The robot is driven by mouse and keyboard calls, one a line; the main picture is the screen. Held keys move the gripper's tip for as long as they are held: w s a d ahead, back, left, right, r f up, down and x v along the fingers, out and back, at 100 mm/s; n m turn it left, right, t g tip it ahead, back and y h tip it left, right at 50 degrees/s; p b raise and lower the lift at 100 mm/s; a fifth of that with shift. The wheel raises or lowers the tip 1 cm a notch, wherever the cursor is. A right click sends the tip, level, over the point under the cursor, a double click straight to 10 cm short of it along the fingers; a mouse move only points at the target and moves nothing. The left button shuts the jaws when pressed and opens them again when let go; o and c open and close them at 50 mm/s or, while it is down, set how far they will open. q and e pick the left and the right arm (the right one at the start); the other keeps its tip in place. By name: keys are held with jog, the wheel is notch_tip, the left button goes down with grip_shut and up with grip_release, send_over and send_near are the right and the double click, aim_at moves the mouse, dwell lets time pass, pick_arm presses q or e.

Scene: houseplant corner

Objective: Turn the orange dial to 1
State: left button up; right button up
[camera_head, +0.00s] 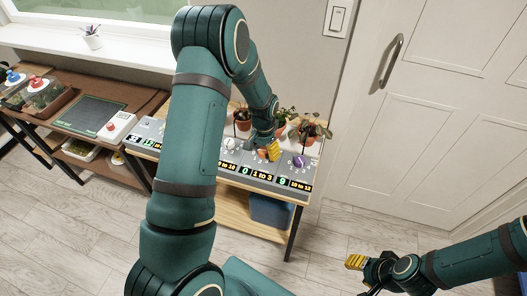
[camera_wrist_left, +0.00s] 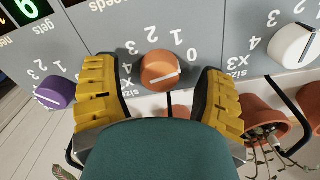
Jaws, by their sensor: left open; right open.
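The orange dial (camera_wrist_left: 160,70) sits on the grey panel in the left wrist view, with a white line across its face running nearly sideways. Numerals ring it; I cannot tell for sure which one the line marks. My left gripper (camera_wrist_left: 160,100) is open, with one yellow finger on each side of the dial; contact is not clear. In the head view my left gripper (camera_head: 270,151) is over the panel and largely covers the orange dial. A display strip below reads 0 beside "1 to 3". My right gripper (camera_head: 356,263) is open and empty, low at the right, away from the panel.
A purple dial (camera_wrist_left: 54,92) and a white dial (camera_wrist_left: 293,46) flank the orange one. Potted plants (camera_head: 310,131) stand just behind the panel. A blue bin (camera_head: 270,210) is on the shelf below. A white door (camera_head: 430,110) is at the right.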

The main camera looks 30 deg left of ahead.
pick_arm(q)
jog(key=shift+f, duration=0.25)
grip_shut()
jog(key=n, duration=0.4)
jog(key=shift+n+p, duration=0.5)
jog(key=shift+n, duration=1.3)
jog(key=shift+s+f, duration=0.1)
